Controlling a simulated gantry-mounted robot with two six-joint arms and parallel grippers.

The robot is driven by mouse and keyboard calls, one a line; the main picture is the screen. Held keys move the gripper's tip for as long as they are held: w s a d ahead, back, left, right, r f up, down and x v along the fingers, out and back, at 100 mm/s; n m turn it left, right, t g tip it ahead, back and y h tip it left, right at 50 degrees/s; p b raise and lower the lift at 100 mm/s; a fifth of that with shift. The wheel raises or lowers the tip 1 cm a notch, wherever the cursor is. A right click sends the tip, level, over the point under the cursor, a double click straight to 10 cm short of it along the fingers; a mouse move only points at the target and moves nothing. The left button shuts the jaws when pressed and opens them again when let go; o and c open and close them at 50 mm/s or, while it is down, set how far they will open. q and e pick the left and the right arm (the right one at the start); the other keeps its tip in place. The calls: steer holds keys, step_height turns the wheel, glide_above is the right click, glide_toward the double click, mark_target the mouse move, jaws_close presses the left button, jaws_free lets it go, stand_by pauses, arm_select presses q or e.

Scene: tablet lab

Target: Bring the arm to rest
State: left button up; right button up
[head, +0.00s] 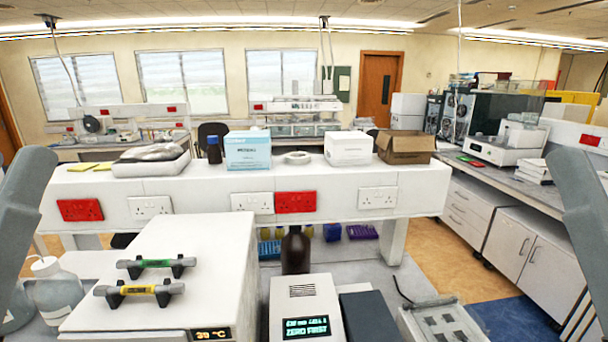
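My two grey arms rise along the left and right edges of the head view. Only their upper links show, and both grippers are out of the picture. In front of me stands a white box-shaped device (160,262) with a green-marked handle (156,263) and a yellow-marked handle (139,291) on its lid. Its display (211,334) reads 39 °C. To its right is a small instrument (303,298) with a lit screen (306,327) reading "ZERO FIRST". Neither arm link visibly touches these devices.
A brown bottle (296,250) stands behind the instrument. A clear bottle (56,291) is at the left. A dark box (372,318) and a grey-white device (441,322) sit at the right. A raised white shelf (240,184) with boxes and sockets crosses behind them.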

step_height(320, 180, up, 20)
steer(key=p, duration=1.8)
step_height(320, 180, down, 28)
steer(key=b, duration=2.9)
